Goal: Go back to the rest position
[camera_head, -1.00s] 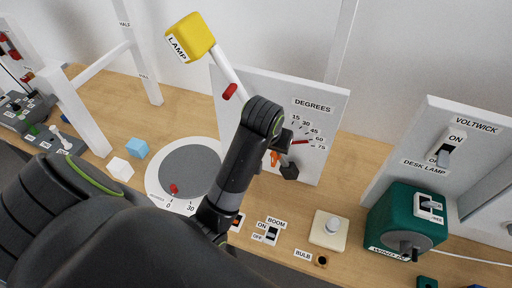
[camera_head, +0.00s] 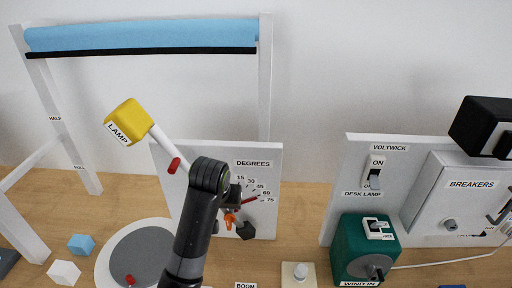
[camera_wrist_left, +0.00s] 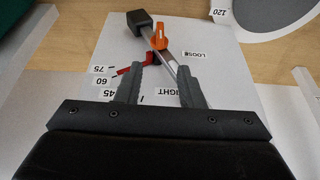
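My left gripper (camera_head: 231,197) is in front of the white DEGREES panel (camera_head: 262,170), near its red pointer (camera_head: 250,200). In the left wrist view the two fingers (camera_wrist_left: 160,68) are apart, with nothing clearly held between them. An orange lever (camera_wrist_left: 159,38) and a metal rod with a black end block (camera_wrist_left: 139,19) lie just beyond the fingertips; whether the fingers touch the rod I cannot tell. The yellow LAMP head (camera_head: 128,119) sits on a white arm tilted up to the left. My right gripper is not in view.
A white frame with a rolled blue blind (camera_head: 140,36) stands at the left. A round grey turntable (camera_head: 145,255), a blue cube (camera_head: 81,244) and a white cube (camera_head: 64,272) are on the wooden table. A green WIND IN box (camera_head: 350,240) and a BREAKERS panel (camera_head: 465,200) stand at the right.

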